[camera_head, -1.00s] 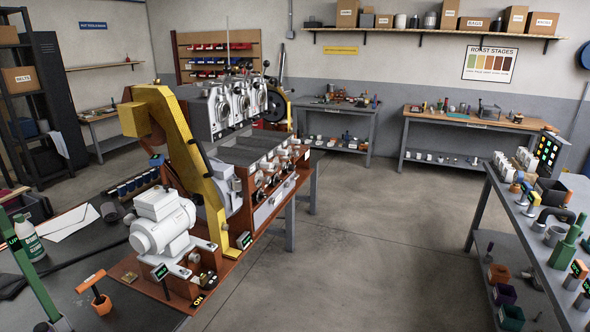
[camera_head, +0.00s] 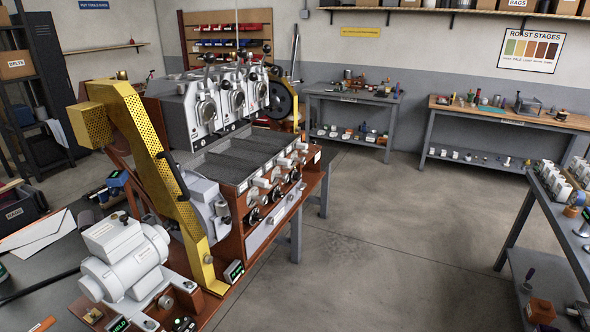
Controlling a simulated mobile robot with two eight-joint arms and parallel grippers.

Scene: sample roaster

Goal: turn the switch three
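The sample roaster (camera_head: 222,192) stands left of centre, with three grey metal drums (camera_head: 205,110) in a row on top. Its red-brown front panel carries a row of black round knobs (camera_head: 253,216) with pale handles (camera_head: 262,183) above them. More small controls (camera_head: 184,324) sit on the base near the bottom edge, partly cut off. I cannot read which of these is switch three, nor its setting. Neither of my grippers is in view, and nothing touches the roaster controls.
A yellow perforated guard (camera_head: 145,160) and a white motor (camera_head: 125,262) stand at the roaster's near left end. Open concrete floor (camera_head: 390,240) lies to its right. A grey bench (camera_head: 560,215) stands at the right edge, with two more benches along the back wall.

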